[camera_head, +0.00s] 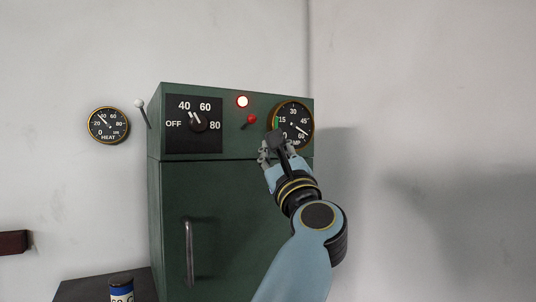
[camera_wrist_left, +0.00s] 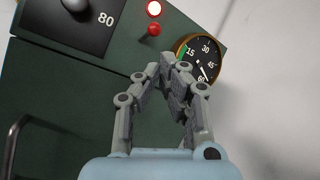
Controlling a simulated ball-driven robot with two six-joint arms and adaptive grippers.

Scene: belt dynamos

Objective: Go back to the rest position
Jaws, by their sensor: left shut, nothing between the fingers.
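My left gripper (camera_head: 276,140) is shut and empty. It is raised in front of the upper right of a green cabinet (camera_head: 225,190), just below the TEMP dial (camera_head: 294,122). In the left wrist view the fingers of the left gripper (camera_wrist_left: 172,62) meet at the tips, beside the lower left of the dial (camera_wrist_left: 200,58). They appear below the red-tipped lever (camera_head: 251,119) and do not hold it. The lower edge of the dial is partly covered by the gripper in the head view. My right gripper is not in view.
The right side is open.

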